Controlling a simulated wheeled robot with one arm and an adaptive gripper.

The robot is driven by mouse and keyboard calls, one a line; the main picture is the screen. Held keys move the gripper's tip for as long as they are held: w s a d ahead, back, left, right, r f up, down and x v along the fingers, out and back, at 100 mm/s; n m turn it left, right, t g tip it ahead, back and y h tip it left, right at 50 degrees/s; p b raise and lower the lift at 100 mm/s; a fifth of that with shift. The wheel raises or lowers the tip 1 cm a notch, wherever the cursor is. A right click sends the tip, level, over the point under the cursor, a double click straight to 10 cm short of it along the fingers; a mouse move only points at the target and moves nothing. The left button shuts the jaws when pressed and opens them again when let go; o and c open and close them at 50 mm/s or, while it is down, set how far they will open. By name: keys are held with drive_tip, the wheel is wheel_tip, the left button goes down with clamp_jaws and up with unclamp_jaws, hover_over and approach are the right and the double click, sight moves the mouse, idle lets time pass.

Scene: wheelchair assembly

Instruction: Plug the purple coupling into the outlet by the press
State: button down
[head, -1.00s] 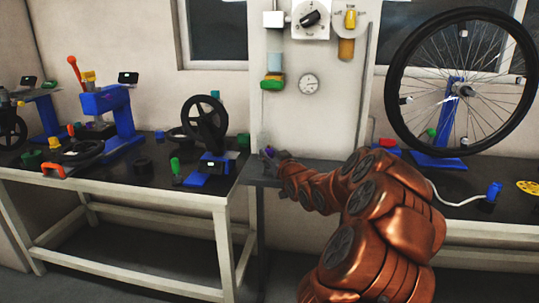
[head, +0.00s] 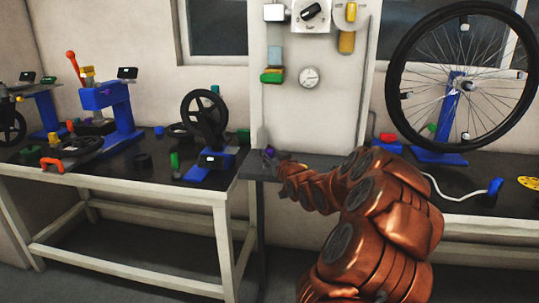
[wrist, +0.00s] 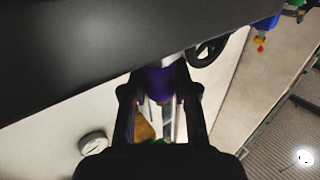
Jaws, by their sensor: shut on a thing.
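The purple coupling (wrist: 156,84) is between my gripper's two dark fingers in the wrist view, with a pale end beyond it. My gripper (wrist: 160,96) is shut on it. In the head view my gripper (head: 268,153) is small and partly hidden by my arm, over the narrow dark shelf below the wall panel. The blue press (head: 112,97) with an orange-red lever stands on the left bench, well to the left of my gripper.
The dark shelf (head: 257,172) fills the upper left of the wrist view, close to the fingers. The left bench (head: 110,187) holds a black handwheel (head: 207,118) and several small parts. A large wheel (head: 404,97) stands at right. A gauge (head: 310,77) hangs on the panel.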

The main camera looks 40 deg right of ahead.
drive_tip(key=c, duration=0.8)
unclamp_jaws()
drive_tip(key=v, duration=1.2)
